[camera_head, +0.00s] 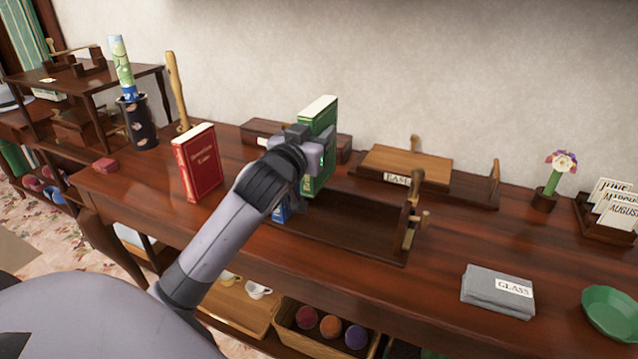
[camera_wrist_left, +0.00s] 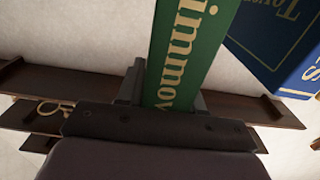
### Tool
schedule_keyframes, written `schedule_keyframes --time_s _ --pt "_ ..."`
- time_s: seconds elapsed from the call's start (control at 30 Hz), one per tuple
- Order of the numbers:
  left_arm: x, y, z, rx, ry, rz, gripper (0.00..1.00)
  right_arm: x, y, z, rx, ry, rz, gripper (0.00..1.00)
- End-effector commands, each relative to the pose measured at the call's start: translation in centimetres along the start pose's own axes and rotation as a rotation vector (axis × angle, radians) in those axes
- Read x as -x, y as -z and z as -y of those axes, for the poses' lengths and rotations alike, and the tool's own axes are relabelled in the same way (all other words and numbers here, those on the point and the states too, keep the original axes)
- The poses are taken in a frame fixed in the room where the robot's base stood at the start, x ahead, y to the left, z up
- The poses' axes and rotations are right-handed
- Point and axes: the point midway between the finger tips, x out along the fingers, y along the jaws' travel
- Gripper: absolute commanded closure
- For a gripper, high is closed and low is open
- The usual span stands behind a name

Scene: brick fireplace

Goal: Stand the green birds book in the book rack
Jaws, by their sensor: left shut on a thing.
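The green book (camera_head: 319,118) is upright in my left gripper (camera_head: 312,155), near the left end of the dark wooden book rack (camera_head: 350,236). In the left wrist view the green book's spine (camera_wrist_left: 186,50) shows gold letters, and the gripper (camera_wrist_left: 165,100) is shut on it. A blue book (camera_head: 281,210) shows just below the gripper at the rack's left end, mostly hidden by my arm. In the wrist view the blue book (camera_wrist_left: 278,45) is to the right of the green one. I cannot tell whether the green book touches the rack. My right gripper is not in view.
A red book (camera_head: 196,163) stands on the table left of my arm. Behind the rack is a wooden stand with a label (camera_head: 408,165). A grey folded cloth (camera_head: 497,290) and a green bowl (camera_head: 612,312) lie at the right. The rack's right part is empty.

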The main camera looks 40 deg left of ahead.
Motion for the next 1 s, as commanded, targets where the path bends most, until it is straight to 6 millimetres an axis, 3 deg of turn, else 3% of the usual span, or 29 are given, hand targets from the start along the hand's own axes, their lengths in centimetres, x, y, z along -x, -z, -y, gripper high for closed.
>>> schedule_keyframes --time_s 0.03,0.13,0.37,0.6,1.0 --pt "0.1 -1.6 0.0 -0.001 -0.001 0.002 1.0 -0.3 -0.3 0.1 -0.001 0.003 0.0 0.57" --pt "0.0 -3.5 0.0 -0.001 0.0 0.0 1.0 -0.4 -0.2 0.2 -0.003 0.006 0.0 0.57" --pt "0.0 -5.3 0.0 0.001 0.0 -0.003 1.0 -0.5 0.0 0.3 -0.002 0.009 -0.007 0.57" --pt "0.0 -8.8 0.0 0.001 0.0 -0.002 1.0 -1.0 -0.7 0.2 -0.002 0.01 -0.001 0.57" --pt "0.0 -9.3 0.0 0.0 -0.001 -0.005 1.0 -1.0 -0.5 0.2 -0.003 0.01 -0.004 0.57"
